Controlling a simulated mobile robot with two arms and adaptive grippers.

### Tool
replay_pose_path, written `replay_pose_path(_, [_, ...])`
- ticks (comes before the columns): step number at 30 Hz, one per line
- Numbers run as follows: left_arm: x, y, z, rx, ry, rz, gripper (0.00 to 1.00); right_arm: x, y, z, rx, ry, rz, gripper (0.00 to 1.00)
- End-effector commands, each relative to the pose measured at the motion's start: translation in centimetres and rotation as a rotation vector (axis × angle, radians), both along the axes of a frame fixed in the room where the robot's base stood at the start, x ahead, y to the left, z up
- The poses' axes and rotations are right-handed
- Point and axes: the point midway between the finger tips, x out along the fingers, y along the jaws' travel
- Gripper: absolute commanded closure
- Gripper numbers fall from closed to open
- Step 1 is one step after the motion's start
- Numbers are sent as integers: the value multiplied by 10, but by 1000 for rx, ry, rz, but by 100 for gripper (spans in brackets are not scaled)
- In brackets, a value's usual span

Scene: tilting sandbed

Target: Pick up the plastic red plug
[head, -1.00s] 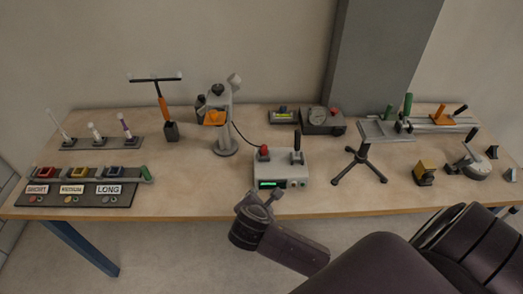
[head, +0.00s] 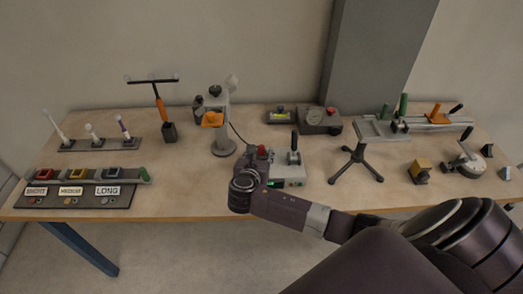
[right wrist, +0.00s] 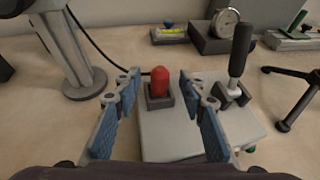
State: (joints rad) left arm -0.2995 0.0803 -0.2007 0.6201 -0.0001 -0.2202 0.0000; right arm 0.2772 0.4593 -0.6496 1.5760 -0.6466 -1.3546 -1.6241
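The red plug (right wrist: 159,82) stands upright in a dark square socket on the left part of a light grey box (right wrist: 185,134) in the right wrist view. In the head view the plug (head: 262,149) shows just behind my right gripper (head: 257,158). In the right wrist view my right gripper (right wrist: 160,108) is open, with blue-padded fingers to the left and right of the plug. The plug appears between and slightly beyond the fingers; I see no contact. My left gripper is not in view.
A black-handled lever (right wrist: 238,60) stands on the box right of the plug. A grey stand (head: 224,143) with a black cable is to the left. A tripod stand (head: 359,160) is to the right. A gauge box (head: 321,122) sits behind.

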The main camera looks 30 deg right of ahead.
Motion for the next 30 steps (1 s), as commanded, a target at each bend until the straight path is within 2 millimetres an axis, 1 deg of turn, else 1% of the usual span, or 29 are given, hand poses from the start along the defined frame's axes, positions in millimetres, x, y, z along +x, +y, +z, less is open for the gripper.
replay_pose_path(1, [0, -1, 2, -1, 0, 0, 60, 5, -5, -1, -2, 0, -1, 62])
replay_pose_path(4, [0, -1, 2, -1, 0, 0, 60, 11, -11, -6, 0, 0, 0, 62])
replay_pose_path(13, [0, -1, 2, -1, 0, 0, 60, 14, -13, -8, 2, -2, 0, 62])
replay_pose_path(14, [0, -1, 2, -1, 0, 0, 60, 14, -13, -8, 2, -2, 0, 64])
replay_pose_path(21, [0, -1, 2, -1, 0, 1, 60, 14, -13, -8, 1, -1, 1, 91])
replay_pose_path(24, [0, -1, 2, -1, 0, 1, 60, 14, -13, -8, 1, -1, 1, 100])
replay_pose_path(30, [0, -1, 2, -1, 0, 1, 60, 14, -13, -8, 1, -1, 1, 100])
